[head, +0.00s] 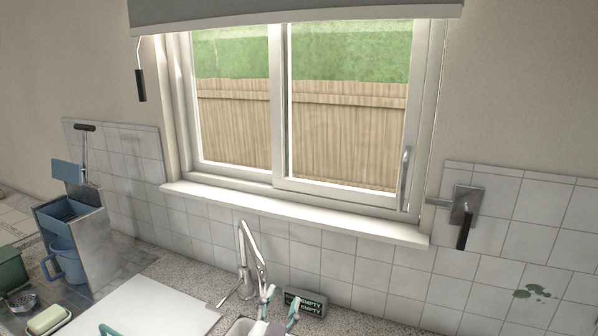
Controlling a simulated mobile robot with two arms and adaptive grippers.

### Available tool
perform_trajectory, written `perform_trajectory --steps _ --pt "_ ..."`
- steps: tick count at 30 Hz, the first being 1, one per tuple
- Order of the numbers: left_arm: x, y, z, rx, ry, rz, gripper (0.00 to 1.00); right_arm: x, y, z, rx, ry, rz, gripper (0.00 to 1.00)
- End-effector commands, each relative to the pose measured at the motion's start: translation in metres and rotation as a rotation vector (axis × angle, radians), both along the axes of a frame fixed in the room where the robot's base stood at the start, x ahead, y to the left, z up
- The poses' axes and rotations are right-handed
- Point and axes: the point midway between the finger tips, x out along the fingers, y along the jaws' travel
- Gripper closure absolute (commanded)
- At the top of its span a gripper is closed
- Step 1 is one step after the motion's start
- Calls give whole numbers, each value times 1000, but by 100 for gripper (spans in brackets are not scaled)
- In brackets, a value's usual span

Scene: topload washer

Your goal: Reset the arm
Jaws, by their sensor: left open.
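My left gripper (281,302) shows at the bottom centre, cut off by the lower edge. Its two pale fingers with teal pads stand apart, with nothing visible between them. It is near the counter in front of the window, just right of the faucet (246,262) as seen here. Most of its arm is out of the picture. My right gripper is not in view.
A white board (150,300) lies on the counter. Blue containers (68,210) stand left. The window (300,110) and a wall-mounted lever (465,215) are behind.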

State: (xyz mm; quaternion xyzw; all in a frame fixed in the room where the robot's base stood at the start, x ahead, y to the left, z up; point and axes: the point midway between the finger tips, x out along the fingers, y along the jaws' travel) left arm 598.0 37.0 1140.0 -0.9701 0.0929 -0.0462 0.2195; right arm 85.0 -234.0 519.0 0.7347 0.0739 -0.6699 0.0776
Motion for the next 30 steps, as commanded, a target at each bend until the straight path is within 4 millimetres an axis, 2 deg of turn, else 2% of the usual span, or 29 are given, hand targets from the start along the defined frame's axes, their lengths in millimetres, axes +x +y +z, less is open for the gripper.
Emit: perform_trajectory --steps 1,6,8,13,15,21,29,30 --pt "-12 21 -22 -29 87 51 52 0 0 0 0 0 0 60" --pt "-63 81 -90 -97 389 197 52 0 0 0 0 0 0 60" --pt "-87 98 -112 -114 496 236 52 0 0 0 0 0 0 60" --pt "-165 136 -162 -143 799 312 52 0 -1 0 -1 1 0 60" --pt "-195 145 -174 -147 901 327 52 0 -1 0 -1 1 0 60" --pt "-264 160 -192 -144 1120 341 52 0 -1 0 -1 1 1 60" --pt "-337 170 -196 -127 1337 327 52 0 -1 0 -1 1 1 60" --pt "-333 169 -208 -125 1341 326 52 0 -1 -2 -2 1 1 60"
